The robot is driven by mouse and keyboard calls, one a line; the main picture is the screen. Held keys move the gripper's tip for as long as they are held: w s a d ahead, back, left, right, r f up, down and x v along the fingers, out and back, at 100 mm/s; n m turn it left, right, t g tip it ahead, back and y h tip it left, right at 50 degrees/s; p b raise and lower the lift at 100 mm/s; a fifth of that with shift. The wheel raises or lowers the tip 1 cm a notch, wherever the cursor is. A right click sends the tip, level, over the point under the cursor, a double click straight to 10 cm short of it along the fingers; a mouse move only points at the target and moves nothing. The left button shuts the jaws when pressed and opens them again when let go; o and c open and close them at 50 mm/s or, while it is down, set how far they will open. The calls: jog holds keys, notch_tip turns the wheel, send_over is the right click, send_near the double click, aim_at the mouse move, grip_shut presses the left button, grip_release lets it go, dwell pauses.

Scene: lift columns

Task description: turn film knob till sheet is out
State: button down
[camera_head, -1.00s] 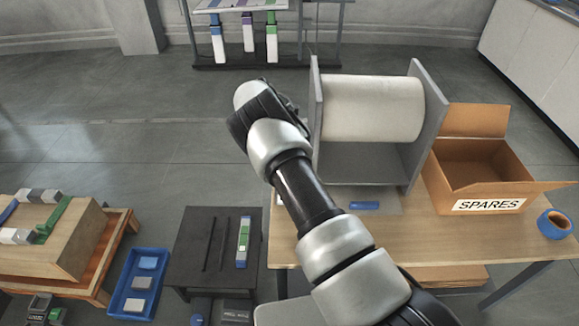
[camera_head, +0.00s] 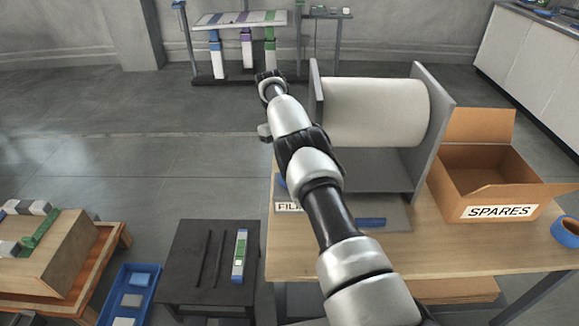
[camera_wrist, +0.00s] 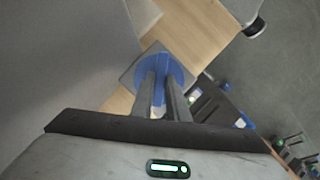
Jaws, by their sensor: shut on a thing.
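The film dispenser has a thick white roll (camera_head: 375,112) held between two grey side plates (camera_head: 432,125) on the wooden table. A label starting "FIL" (camera_head: 287,207) shows at its front left, its end hidden by my arm. In the wrist view, my gripper (camera_wrist: 162,82) is shut on the blue knob (camera_wrist: 163,62), with a grey square plate around or behind it. In the head view my arm hides the gripper. A bit of blue (camera_head: 281,180) shows beside my arm there; I cannot tell whether it is the knob. I see no loose sheet hanging out.
A blue bar (camera_head: 370,222) lies at the dispenser's front edge. An open SPARES box (camera_head: 490,185) and a blue tape roll (camera_head: 567,231) are at the right. A low black table (camera_head: 205,268) and a blue tray (camera_head: 130,300) stand left.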

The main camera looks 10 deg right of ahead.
jog(key=shift+s, duration=0.1)
dwell(0.5)
jog(key=c, duration=1.7)
grip_release()
